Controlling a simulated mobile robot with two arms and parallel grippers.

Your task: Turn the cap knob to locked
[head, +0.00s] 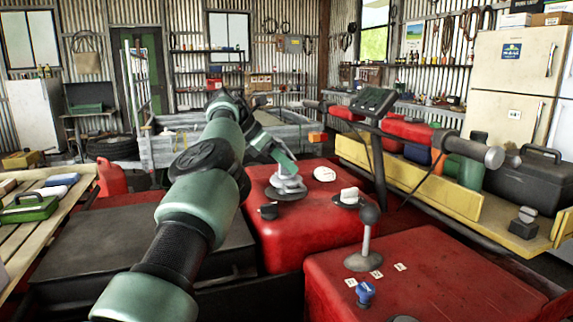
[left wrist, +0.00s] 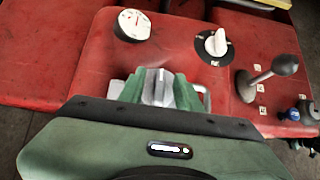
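My right gripper is not in view.
A white gauge (left wrist: 132,25) and a white dial knob (left wrist: 214,44) sit near the cap knob. A lever with a ball top (head: 369,217) and a blue knob (head: 365,293) stand nearer on the red body. Handlebars (head: 420,130) cross behind.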

